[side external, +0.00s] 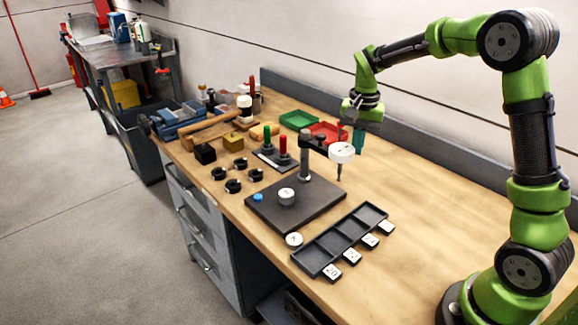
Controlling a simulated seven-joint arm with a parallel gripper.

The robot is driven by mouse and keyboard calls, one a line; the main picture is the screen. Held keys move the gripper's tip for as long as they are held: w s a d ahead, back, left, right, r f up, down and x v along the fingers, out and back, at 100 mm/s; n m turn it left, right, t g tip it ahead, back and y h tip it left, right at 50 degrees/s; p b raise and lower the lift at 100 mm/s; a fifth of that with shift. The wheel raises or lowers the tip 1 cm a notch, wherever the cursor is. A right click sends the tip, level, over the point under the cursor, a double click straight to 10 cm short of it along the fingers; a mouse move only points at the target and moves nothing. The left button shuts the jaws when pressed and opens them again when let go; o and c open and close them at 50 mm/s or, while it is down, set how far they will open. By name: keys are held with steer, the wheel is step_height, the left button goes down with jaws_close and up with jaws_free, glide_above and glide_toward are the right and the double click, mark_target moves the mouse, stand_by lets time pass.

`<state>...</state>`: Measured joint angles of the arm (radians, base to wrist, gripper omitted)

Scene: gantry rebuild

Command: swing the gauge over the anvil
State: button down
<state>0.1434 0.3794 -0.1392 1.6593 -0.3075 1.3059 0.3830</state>
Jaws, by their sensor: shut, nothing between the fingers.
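The gauge (341,153) is a white round head with a thin stem pointing down, carried on a dark arm from an upright post (305,160). The post stands on a dark square base plate (318,210). The gauge hangs to the right of the post, near the plate's right edge. A white round piece (286,195), which may be the anvil or a part on it, sits on the plate left of the gauge. My gripper (359,147) is shut and empty, just behind and right of the gauge; whether they touch cannot be told.
A black compartment tray (341,240) with numbered white tags lies in front of the plate. A white disc (294,240) is beside it. Green (298,120) and red (327,132) trays stand behind. Several black rings lie left. The bench's right side is clear.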

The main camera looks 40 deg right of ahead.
mark_target(345, 154)
steer(key=shift+s+a, duration=0.3)
steer(key=shift+a, duration=0.3)
steer(key=shift+s+a, duration=0.2)
steer(key=shift+a, duration=2.3)
